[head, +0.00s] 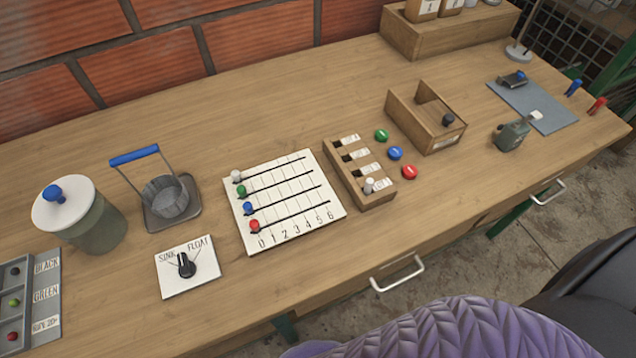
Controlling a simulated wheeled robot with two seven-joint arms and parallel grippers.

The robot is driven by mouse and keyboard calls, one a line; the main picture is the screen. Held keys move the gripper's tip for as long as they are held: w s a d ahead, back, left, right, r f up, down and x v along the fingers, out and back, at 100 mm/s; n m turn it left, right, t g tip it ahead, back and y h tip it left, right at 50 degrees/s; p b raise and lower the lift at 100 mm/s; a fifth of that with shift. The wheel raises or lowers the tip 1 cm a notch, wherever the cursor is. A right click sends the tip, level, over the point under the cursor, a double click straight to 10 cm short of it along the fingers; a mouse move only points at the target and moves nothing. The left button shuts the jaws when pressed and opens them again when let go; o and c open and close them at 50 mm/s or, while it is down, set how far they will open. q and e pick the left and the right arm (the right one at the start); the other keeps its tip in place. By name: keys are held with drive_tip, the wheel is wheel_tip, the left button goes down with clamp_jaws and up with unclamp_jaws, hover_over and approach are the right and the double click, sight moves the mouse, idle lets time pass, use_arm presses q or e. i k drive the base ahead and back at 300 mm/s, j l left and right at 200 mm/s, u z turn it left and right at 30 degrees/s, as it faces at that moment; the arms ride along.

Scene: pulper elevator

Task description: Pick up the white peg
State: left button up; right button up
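A small white peg (369,186) stands upright at the front end of a wooden block (376,199) with a row of dark slots and white labels. On the white slider board (284,202), left of the block, a white knob (236,175) sits at the left end of the top line. Green (241,191), blue (248,207) and red (254,224) knobs sit below it, near the 0 mark. Neither of my grippers is in view, and nothing is holding the peg.
Green (381,135), blue (395,153) and red (409,171) buttons lie right of the block, beside an open wooden box (426,122). A lidded jar (95,225), a metal basket (168,197) and a SINK/FLOAT switch (186,266) stand left. Bare tabletop (310,290) lies in front.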

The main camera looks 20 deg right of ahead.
sight(368, 182)
drive_tip(key=z, duration=1.15)
